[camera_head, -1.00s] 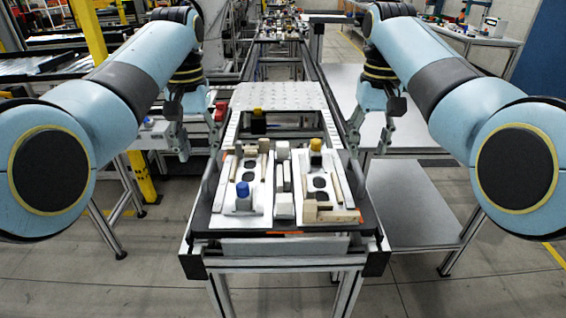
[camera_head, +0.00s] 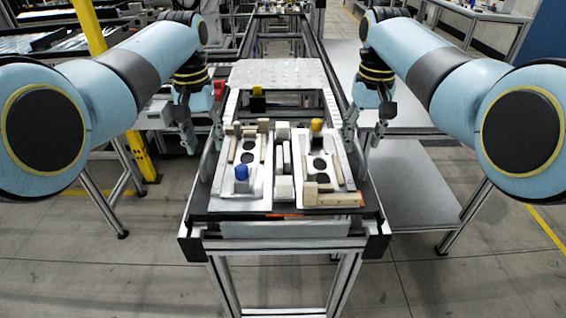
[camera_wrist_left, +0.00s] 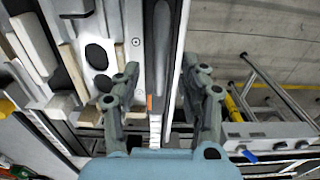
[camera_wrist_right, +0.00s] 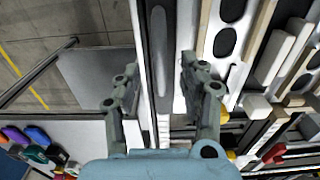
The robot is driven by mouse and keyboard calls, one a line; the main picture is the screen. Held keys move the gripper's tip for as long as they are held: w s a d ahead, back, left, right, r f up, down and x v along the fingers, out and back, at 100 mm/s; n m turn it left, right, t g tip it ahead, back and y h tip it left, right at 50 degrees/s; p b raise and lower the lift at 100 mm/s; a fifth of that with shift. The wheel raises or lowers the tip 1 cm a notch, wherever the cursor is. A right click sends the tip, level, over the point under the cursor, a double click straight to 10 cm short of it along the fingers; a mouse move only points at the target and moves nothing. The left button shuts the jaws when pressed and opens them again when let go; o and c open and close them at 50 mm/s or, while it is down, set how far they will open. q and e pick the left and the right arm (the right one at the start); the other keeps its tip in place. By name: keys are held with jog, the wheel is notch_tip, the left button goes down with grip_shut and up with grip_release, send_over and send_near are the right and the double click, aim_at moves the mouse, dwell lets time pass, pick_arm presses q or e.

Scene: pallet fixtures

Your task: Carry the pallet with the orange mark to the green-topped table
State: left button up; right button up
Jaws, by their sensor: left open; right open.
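The dark pallet (camera_head: 228,215) sits on the near end of an aluminium-framed stand and bears white fixture plates with blocks. An orange mark (camera_head: 286,215) shows on its front edge. Its long side handles, left (camera_wrist_left: 160,45) and right (camera_wrist_right: 159,50), run along both sides. My left gripper (camera_head: 200,132) is open by the left side; in the left wrist view its fingers lie on either side of the handle line, not closed on it. My right gripper (camera_head: 364,132) is open by the right side, likewise with its fingers apart around the handle line. No green tabletop is visible.
A perforated grey plate (camera_head: 278,73) lies behind the pallet on the line. A grey two-level table (camera_head: 408,185) stands close on the right. A yellow post (camera_head: 139,155) is at the left. The floor in front is clear.

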aim_at(207, 147)
pick_arm(q)
jog(key=shift+f, duration=2.05)
pick_arm(e)
jog(key=shift+f, duration=2)
pick_arm(q)
grip_shut()
pick_arm(e)
grip_shut()
pick_arm(q)
jog(key=shift+w+r, duration=0.1)
jog(key=shift+w, duration=0.05)
pick_arm(e)
jog(key=shift+w, duration=0.1)
